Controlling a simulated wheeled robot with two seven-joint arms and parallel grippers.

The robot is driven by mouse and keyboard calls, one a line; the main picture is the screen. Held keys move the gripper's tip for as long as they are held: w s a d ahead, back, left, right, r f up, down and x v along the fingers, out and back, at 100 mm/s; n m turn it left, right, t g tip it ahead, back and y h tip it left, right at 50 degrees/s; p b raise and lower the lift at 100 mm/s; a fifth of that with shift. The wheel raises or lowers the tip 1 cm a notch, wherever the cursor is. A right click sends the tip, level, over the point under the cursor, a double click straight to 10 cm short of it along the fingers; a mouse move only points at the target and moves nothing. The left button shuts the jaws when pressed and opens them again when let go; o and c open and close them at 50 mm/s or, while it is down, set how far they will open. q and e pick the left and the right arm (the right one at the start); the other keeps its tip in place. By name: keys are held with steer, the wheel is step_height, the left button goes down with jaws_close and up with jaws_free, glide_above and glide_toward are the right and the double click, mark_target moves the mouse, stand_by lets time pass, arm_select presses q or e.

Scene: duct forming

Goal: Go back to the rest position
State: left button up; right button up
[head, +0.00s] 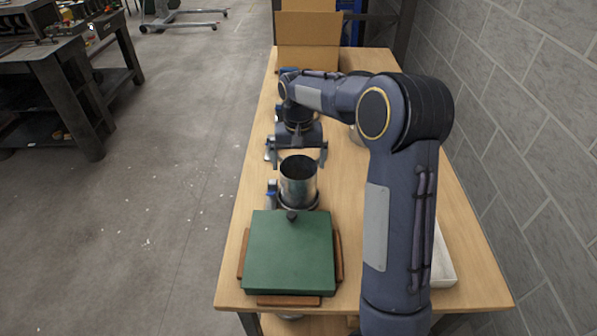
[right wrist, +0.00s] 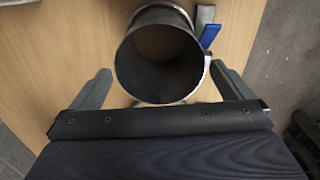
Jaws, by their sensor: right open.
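My right arm reaches in over the table from the right side of the head view. Its gripper (head: 296,158) is open above a metal duct cylinder (head: 298,183), with nothing between its fingers. In the right wrist view, the two fingers of the gripper (right wrist: 165,90) are spread wide near the open round mouth of the duct (right wrist: 160,75). The duct stands upright in a clamp with a blue handle (right wrist: 210,36). My left gripper does not show.
A green block (head: 289,250) with brown wooden strips lies on the near end of the wooden table (head: 470,278). A cardboard box (head: 308,40) is at the far end. A white tray (head: 442,262) lies at right, partly behind my arm. A block wall bounds the right; open floor is left.

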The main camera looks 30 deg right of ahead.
steer(key=shift+r, duration=0.4)
steer(key=s+a+r+n+t+y, duration=0.1)
steer(key=s+a+r+t, duration=0.2)
steer(key=s, duration=0.5)
steer(key=s+a+r+n+y, duration=0.1)
steer(key=s+a+r+y, duration=0.1)
steer(key=s+r, duration=0.5)
steer(key=s+a+f+n+t, duration=0.1)
steer(key=s+a+f, duration=0.2)
steer(key=s, duration=0.4)
steer(key=s+a+f+t, duration=0.1)
steer(key=s+a+f, duration=0.2)
steer(key=s, duration=0.4)
steer(key=shift+a+n+t+y, duration=0.3)
steer(key=shift+n+y, duration=0.1)
